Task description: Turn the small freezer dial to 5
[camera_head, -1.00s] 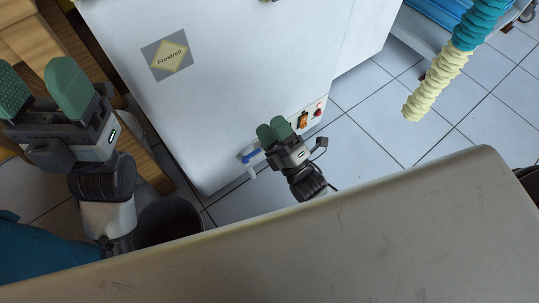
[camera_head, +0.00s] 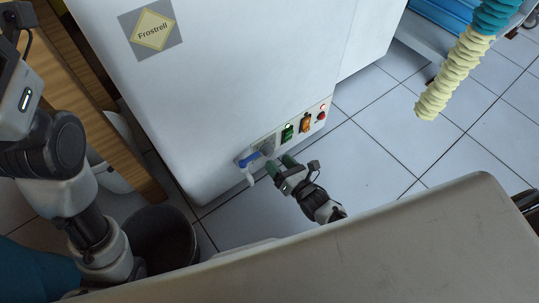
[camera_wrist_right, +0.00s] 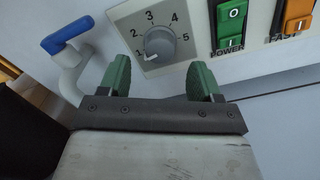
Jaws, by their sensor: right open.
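The freezer (camera_head: 240,80) is a white cabinet with a Frostrell label. Its dial (camera_wrist_right: 160,44) is a round grey knob on a plate numbered 1 to 5, low on the front. The knob's white mark appears to point at 1. In the head view the dial (camera_head: 266,146) is small and partly hard to make out. My right gripper (camera_wrist_right: 160,78) is open and empty, its green fingers just below and to either side of the dial, apart from it. It also shows in the head view (camera_head: 282,167). My left gripper (camera_head: 22,95) is at the left edge, its fingers out of frame.
Left of the dial is a blue-tipped white tap (camera_wrist_right: 68,40). To its right are a green POWER switch (camera_wrist_right: 231,24) and an orange switch (camera_wrist_right: 296,18), then a red light (camera_head: 321,115). A dark bin (camera_head: 162,240) stands near the freezer. A pale surface (camera_head: 380,245) fills the front.

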